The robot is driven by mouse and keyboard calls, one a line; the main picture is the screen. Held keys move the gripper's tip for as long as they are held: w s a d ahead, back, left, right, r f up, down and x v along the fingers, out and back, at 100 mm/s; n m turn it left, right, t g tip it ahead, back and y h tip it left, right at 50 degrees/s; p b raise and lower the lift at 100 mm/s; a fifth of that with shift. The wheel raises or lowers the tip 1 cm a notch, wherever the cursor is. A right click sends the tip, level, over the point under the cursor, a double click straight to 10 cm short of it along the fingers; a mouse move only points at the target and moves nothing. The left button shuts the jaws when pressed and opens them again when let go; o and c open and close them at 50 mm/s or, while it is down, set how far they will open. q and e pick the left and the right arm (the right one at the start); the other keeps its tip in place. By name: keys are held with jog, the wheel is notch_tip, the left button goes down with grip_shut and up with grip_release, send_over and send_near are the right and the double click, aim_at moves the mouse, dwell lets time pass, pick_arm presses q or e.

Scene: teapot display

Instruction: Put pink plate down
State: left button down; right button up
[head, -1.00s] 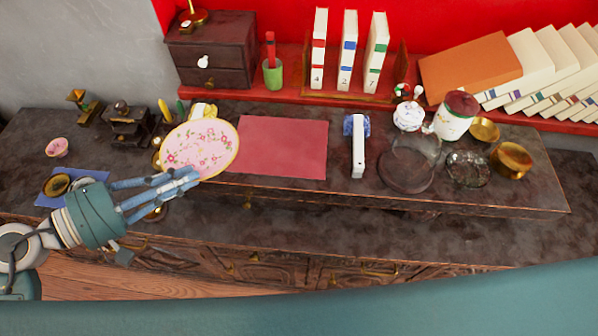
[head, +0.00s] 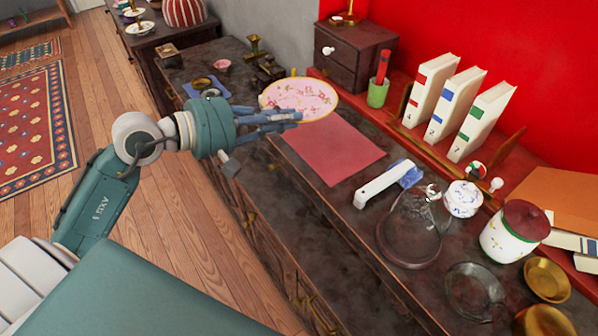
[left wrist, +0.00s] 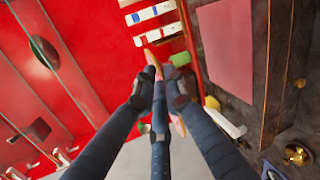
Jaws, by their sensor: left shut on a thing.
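The pink plate (head: 302,95), with a flower pattern and a gold rim, is in the head view near the far left end of the red mat (head: 335,150). My left gripper (head: 285,118) is shut on the plate's near edge. The plate is tilted and appears held above the counter. In the left wrist view my left gripper (left wrist: 158,85) holds the plate (left wrist: 151,72), seen nearly edge-on and mostly hidden by the fingers. The bare red mat (left wrist: 226,45) shows to its right. My right gripper is not in view.
A white-handled object (head: 382,184), a glass dome (head: 413,228) and a lidded jar (head: 515,230) stand right of the mat. A green cup (head: 377,93) and upright books (head: 440,90) stand on the red shelf. A small pink bowl (head: 222,66) is at the far left.

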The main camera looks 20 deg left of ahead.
pick_arm(q)
jog(key=shift+w+a+r+n+t+y, duration=0.3)
jog(key=shift+w+a+r+y, duration=0.15)
jog(key=shift+w+r, duration=0.2)
notch_tip(320, 180, down, 19)
jog(key=shift+a+f, duration=0.15)
jog(key=shift+f, duration=0.05)
jog(key=shift+f+b, duration=0.35)
jog(key=shift+b, duration=0.3)
jog(key=c, duration=1.8)
grip_release()
jog(key=shift+r, duration=0.1)
